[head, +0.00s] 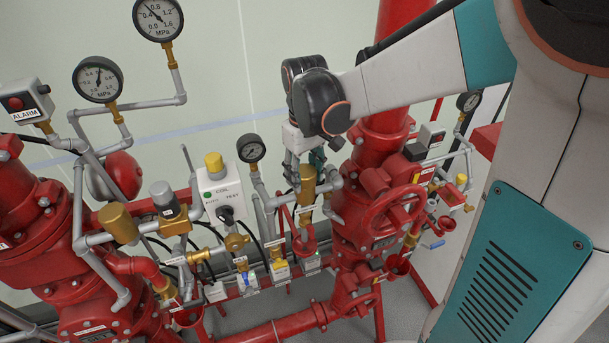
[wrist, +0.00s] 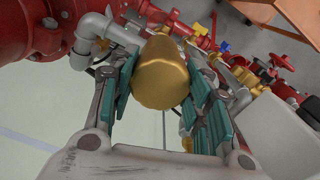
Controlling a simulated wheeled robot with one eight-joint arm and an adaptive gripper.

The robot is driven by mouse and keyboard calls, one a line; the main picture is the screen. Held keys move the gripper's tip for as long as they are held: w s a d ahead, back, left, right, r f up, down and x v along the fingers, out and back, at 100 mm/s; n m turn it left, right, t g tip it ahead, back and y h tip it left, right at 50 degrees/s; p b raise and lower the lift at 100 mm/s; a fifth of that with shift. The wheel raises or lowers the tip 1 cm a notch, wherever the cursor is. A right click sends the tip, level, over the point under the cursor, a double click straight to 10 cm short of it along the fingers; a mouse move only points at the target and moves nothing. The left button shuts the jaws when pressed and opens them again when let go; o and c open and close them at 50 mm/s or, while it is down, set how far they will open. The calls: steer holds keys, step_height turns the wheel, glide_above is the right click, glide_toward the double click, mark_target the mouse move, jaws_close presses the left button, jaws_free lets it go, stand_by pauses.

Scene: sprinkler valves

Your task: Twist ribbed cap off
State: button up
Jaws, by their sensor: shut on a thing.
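The brass cap (wrist: 161,85) fills the middle of the wrist view. It has a rounded, faceted end, and its ribs are hard to make out. My gripper (wrist: 164,68) has teal-padded fingers on the cap's left and right sides and is shut on it. In the head view, my gripper (head: 316,158) is at the upper part of the brass fitting (head: 307,187), left of the right-hand red riser. The cap's join with the pipework is hidden, so I cannot tell whether it is still seated.
Grey pipes and a small gauge (head: 251,149) stand left of my gripper. A red handwheel (head: 393,211) and thick red riser (head: 383,140) are close on the right. A control box (head: 222,188) and another brass fitting (head: 118,223) are further left.

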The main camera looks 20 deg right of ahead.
steer(key=shift+n+b, duration=0.45)
steer(key=shift+n, duration=1.15)
steer(key=shift+f+n, duration=0.1)
steer(key=shift+n, duration=0.2)
steer(key=shift+n+b, duration=0.35)
steer(key=shift+n, duration=0.95)
steer(key=shift+n, duration=0.4)
steer(key=shift+s+n+b, duration=0.1)
steer(key=shift+n+b, duration=0.25)
steer(key=shift+n, duration=0.85)
